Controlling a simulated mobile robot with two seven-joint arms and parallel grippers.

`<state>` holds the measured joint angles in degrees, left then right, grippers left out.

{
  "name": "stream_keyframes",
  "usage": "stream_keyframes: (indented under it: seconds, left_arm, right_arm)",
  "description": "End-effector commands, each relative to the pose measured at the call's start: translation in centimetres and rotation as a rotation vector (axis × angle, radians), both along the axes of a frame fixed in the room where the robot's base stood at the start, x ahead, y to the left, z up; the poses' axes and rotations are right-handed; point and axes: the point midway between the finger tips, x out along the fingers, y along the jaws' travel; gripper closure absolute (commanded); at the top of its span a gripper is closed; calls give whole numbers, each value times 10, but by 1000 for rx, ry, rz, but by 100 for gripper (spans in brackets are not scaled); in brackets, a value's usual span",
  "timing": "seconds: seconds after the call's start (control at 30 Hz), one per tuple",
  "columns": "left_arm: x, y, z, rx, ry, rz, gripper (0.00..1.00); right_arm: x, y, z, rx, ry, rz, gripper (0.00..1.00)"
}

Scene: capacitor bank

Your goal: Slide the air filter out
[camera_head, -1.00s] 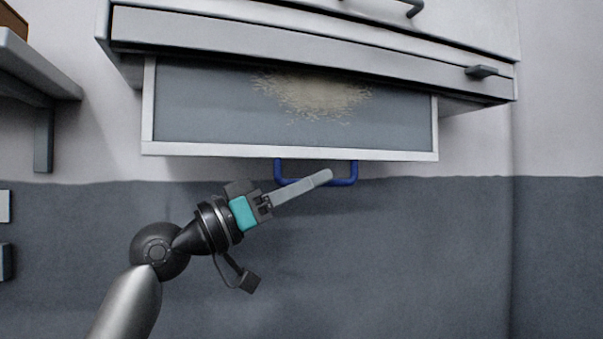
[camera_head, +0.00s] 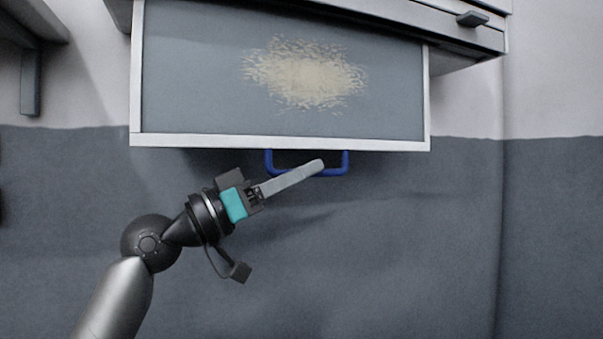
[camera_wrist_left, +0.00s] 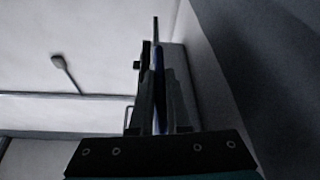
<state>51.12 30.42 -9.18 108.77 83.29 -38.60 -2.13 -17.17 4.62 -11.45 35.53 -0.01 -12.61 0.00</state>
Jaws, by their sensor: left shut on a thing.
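The air filter (camera_head: 200,85) is a flat grey panel in a white frame, with a beige dusty patch in its middle. It sticks well out of the cabinet (camera_head: 480,42) above it. A blue handle (camera_head: 335,170) hangs on its front edge. My left gripper (camera_head: 318,165) comes from the lower left and is shut on the blue handle. In the left wrist view, a strip of blue (camera_wrist_left: 159,85) shows between the dark fingers. The finger hides part of the handle. My right gripper is not in view.
A dark latch (camera_head: 472,19) sits on the cabinet front at the upper right. A grey shelf with a bracket (camera_head: 30,80) is on the wall at the upper left. The space below the filter, before the dark lower wall (camera_head: 420,250), is clear.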

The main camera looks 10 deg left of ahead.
Motion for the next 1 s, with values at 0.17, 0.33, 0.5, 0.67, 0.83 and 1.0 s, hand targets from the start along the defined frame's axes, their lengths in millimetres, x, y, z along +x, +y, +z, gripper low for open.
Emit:
stream_keyframes:
  seconds: [0.17, 0.33, 0.5, 0.67, 0.83, 1.0]
  left_arm:
    - [0, 0, 0, -1, -1, 0, 71]
    - [0, 0, 0, 0, 0, 0, 55]
    - [0, 0, 0, 0, 0, 0, 55]
    - [-4, 6, -4, 0, 0, 1, 55]
    - [-20, 27, -18, 2, 2, 4, 55]
    - [-44, 56, -34, 3, 3, 3, 55]
  right_arm:
    - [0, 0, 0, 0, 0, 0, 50]
    - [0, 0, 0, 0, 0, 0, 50]
    - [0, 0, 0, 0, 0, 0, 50]
    - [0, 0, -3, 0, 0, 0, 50]
    - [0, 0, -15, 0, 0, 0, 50]
    - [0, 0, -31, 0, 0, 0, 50]
